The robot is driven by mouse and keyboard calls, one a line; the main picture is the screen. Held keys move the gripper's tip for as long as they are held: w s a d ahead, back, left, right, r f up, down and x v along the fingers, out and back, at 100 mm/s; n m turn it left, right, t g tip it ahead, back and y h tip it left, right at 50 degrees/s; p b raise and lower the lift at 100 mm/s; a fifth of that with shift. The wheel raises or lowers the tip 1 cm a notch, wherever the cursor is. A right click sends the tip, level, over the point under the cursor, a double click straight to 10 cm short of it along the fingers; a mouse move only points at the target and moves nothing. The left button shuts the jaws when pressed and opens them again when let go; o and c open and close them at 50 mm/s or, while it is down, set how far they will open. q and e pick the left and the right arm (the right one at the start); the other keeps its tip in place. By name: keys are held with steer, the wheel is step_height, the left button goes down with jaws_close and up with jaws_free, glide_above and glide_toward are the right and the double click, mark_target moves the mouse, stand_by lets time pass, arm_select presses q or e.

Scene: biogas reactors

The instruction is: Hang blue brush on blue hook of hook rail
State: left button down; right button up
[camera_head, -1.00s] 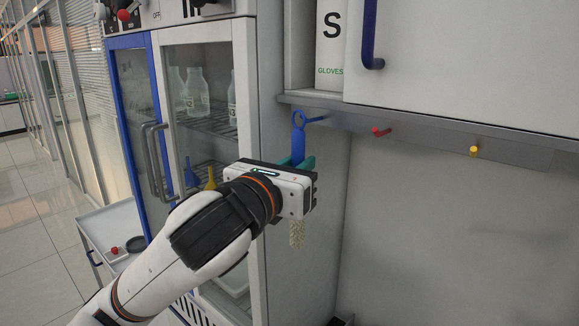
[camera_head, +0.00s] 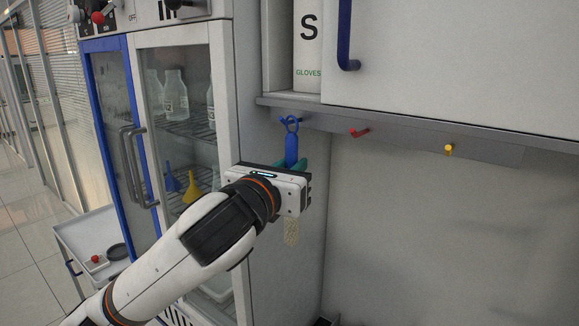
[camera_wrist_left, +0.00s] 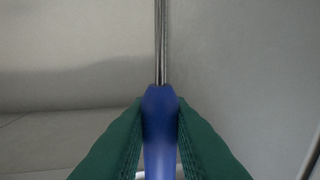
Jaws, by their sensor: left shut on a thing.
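The blue brush (camera_head: 291,146) is upright in my left gripper (camera_head: 294,166), its ring at the top and its pale bristles (camera_head: 291,230) below the gripper. In the left wrist view the green fingers are shut on the blue handle (camera_wrist_left: 160,125), with the metal stem beyond it. The brush's ring is at the left end of the hook rail (camera_head: 400,131), close to the blue hook (camera_head: 304,117). I cannot tell whether the hook passes through the ring. My right gripper is not in view.
A red hook (camera_head: 359,132) and a yellow hook (camera_head: 449,149) are further right on the rail. A white cabinet (camera_head: 450,60) with a blue handle is above. A glass-door cabinet (camera_head: 229,100) stands close on the left. The wall below the rail is clear.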

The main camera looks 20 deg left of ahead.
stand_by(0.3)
arm_select(q)
steer(key=c, duration=1.2)
jaws_free()
steer(key=shift+c, duration=0.2)
